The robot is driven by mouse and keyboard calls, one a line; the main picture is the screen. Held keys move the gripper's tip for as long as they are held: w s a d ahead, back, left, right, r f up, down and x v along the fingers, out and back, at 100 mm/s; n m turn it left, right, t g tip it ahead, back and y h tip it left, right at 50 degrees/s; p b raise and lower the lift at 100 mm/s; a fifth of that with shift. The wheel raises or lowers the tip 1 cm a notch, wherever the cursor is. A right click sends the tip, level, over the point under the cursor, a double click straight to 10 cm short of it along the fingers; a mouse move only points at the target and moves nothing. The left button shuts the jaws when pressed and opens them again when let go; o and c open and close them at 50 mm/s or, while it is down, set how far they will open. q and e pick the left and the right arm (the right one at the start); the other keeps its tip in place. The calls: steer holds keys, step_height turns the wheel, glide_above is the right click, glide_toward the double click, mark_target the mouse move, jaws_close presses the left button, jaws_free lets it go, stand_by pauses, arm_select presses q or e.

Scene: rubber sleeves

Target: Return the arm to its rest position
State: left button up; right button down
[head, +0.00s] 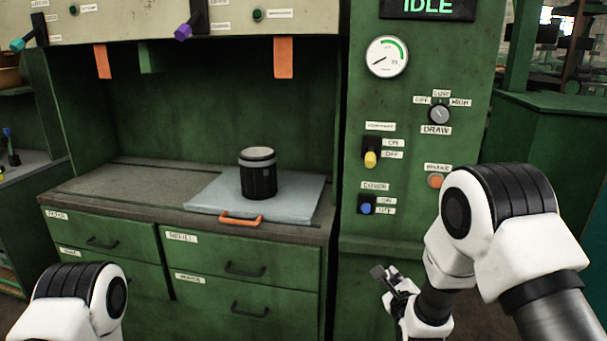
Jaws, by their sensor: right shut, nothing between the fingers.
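My right arm (500,225) is bent at the right of the head view. Its gripper (380,272) is shut and empty, in front of the green control panel's lower part, below the switch with the blue knob. It is apart from the switches. My left arm (78,300) shows only as a white and black joint at the bottom left; its gripper is out of view.
A black cylinder with a grey top (258,175) stands on a grey mat (212,190) with an orange handle, on the bench above drawers. The panel (408,215) bears a gauge (387,56), a draw knob (438,114), switches and an IDLE display (428,8).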

steer(key=s+d+f+n+g+y+p, duration=0.1)
steer(key=s+f+n+g, duration=0.3)
steer(key=s+f, duration=0.7)
steer(key=s+f+n+g+p, duration=0.2)
steer(key=s+f+n+g, duration=0.25)
steer(key=s+f, duration=0.6)
steer(key=s+a+n+g+y, duration=0.1)
steer(key=s+n+g, duration=0.6)
steer(key=s+n, duration=1.2)
steer(key=shift+s+a+f+n, duration=0.3)
steer(key=shift+s+f+n, duration=0.1)
steer(key=shift+s, duration=0.1)
